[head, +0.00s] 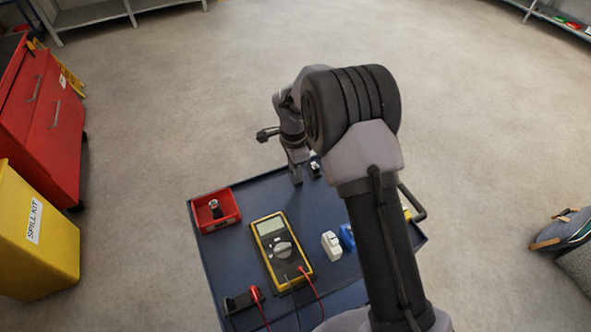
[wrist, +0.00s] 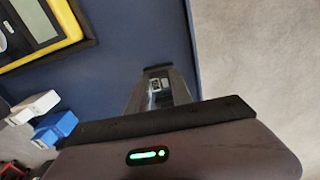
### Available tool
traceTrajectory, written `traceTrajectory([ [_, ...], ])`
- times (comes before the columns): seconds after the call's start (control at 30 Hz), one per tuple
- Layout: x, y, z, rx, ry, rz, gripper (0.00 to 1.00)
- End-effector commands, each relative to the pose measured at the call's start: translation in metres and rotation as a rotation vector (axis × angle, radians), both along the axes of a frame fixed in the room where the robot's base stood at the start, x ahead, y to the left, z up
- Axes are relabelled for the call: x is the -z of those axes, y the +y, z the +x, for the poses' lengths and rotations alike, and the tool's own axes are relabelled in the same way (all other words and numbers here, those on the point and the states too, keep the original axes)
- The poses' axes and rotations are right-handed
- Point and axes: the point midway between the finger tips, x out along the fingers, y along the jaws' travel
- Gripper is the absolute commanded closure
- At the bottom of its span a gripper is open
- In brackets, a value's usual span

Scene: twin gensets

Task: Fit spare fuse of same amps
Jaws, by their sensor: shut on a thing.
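My gripper (head: 305,174) is over the far edge of the dark blue cart top, pointing down. In the wrist view my gripper (wrist: 158,88) is shut on a small pale and dark piece (wrist: 155,86), which looks like a fuse; its rating cannot be read. In the head view the small piece (head: 315,167) shows at the fingertips. A white block (head: 331,245) and a blue block (head: 347,237) stand side by side on the cart; the white block (wrist: 35,106) and the blue block (wrist: 55,128) also show in the wrist view. Whether they are fuse holders is unclear.
A yellow multimeter (head: 270,235) with red and black leads lies mid-cart. A red bin (head: 232,217) holding a dark item is at the cart's left. A black piece (head: 240,301) lies near the front. My arm hides the cart's right side. The cart top (head: 255,195) is clear behind the meter.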

Motion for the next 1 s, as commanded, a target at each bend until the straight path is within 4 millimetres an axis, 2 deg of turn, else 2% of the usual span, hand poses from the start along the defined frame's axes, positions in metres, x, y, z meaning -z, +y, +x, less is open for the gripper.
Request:
traceTrajectory([
  [0.77,-0.033,0.000,0.000,0.000,-0.001,0.000,1.00],
  [1.0,-0.062,0.000,0.000,0.001,-0.001,0.000,1.00],
])
